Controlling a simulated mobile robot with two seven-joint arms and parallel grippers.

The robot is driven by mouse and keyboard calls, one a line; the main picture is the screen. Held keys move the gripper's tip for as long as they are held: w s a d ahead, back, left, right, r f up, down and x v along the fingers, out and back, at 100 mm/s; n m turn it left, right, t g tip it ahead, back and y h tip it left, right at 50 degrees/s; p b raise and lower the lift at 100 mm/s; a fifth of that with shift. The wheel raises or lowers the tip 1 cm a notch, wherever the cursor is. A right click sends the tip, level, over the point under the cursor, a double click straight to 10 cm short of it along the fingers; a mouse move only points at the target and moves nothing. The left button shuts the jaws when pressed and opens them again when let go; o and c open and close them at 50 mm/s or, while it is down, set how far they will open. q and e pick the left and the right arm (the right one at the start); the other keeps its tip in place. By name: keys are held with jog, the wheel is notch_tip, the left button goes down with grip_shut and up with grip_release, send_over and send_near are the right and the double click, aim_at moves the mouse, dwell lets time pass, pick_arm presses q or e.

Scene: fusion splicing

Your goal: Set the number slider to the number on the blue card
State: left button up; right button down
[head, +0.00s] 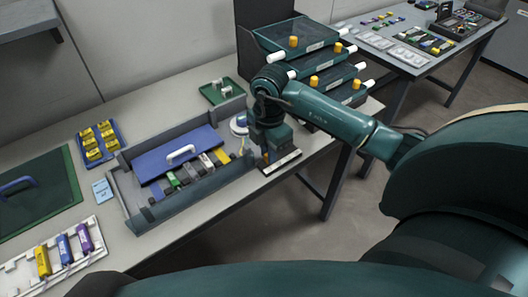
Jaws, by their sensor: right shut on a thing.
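The blue card (102,190) lies flat on the table, left of the grey tray. Its number is too small to read. The number slider (283,162) is a dark strip with a pale scale near the table's front edge, right of the tray. My right gripper (265,160) points down at the left part of the slider and is shut on its knob. The gripper hides most of the knob, and I cannot read the setting. My left gripper is not in view.
The grey tray (172,212) with a blue lid (180,154) and several coloured blocks stands left of my right gripper. A round white item (239,123) sits just behind. Stacked dark green drawers (312,40) stand at the back right. The table's front edge is close.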

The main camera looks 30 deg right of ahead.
jog(key=shift+d, duration=0.9)
jog(key=shift+a, duration=0.1)
jog(key=c, duration=1.4)
grip_release()
jog(key=shift+o, duration=0.2)
jog(key=shift+w+r, duration=0.1)
jog(key=shift+r, duration=0.05)
notch_tip(320, 180, up, 13)
jog(key=p, duration=0.1)
